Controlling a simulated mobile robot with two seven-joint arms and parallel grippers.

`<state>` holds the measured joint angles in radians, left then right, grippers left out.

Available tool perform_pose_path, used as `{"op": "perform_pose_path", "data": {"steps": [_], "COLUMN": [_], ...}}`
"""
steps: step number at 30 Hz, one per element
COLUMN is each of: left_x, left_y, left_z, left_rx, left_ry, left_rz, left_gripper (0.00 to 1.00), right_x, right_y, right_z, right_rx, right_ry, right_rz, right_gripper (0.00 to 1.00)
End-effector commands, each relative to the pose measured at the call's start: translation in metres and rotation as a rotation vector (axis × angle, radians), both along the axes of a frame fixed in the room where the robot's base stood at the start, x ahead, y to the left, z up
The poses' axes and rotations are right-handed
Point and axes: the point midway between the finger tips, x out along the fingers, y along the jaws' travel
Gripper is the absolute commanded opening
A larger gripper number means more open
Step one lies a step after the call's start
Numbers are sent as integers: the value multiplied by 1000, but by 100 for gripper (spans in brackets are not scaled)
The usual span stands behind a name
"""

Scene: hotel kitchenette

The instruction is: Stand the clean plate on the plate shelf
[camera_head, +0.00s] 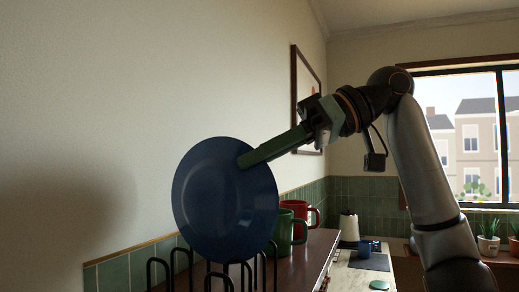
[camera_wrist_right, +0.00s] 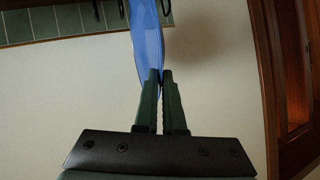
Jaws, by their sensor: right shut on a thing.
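A blue plate (camera_head: 215,205) is held upright by my right gripper (camera_head: 246,161), whose fingers are shut on its upper right rim. In the right wrist view the plate (camera_wrist_right: 147,45) shows nearly edge-on, with its rim at the tips of the green fingers (camera_wrist_right: 160,78). A black wire rack (camera_head: 160,270) stands below and behind the plate on a brown shelf (camera_head: 308,258). The plate's lower edge overlaps the rack's wires in the head view; I cannot tell whether it touches them. My left gripper does not show.
A green mug (camera_head: 299,222) and a red mug (camera_head: 313,212) stand on the shelf just right of the plate. A picture frame (camera_head: 297,95) hangs on the wall behind my gripper.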

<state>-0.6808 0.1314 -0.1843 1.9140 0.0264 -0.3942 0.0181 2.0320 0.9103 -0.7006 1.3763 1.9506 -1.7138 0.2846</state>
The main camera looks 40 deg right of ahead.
Motion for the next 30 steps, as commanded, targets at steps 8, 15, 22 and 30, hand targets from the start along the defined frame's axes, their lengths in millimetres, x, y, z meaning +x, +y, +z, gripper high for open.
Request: {"op": "perform_pose_path", "data": {"steps": [8, 15, 22, 30], "left_x": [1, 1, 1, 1], "left_y": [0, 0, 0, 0], "left_z": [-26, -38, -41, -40], "left_rx": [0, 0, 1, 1], "left_ry": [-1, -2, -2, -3], "left_rz": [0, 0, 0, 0], "left_gripper": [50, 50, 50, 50], "right_x": [0, 0, -1, 0], "right_y": [0, 0, 0, 0], "right_z": [-31, -47, -51, -50], "right_rx": [2, 2, 1, 1], "right_ry": [-3, -3, -3, -3], "right_rz": [0, 0, 1, 0], "right_gripper": [0, 0, 0, 0]}}
